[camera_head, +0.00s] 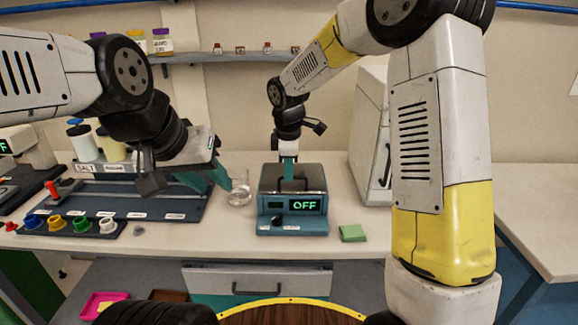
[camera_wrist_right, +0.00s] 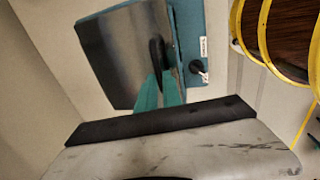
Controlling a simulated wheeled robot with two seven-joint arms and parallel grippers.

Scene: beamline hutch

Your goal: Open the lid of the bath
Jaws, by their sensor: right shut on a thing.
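The bath (camera_head: 265,210) is a teal box on the bench with a green "OFF" display on its front. Its grey metal lid (camera_head: 314,177) lies over the top and looks closed. In the right wrist view the lid (camera_wrist_right: 115,60) fills the upper middle, with a dark handle (camera_wrist_right: 156,50) on it. My right gripper (camera_head: 288,178) points down over the lid, and its teal fingers (camera_wrist_right: 160,82) are shut on the handle. The fingers partly hide the handle. My left gripper (camera_head: 212,184) is open and empty, left of the bath and above the bench.
A glass beaker (camera_head: 239,192) stands just left of the bath. A green pad (camera_head: 352,233) lies at its right front. A rack with coloured rings (camera_head: 80,225) and bottles (camera_head: 84,143) are at the left. A white cabinet (camera_head: 370,135) stands at the back right.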

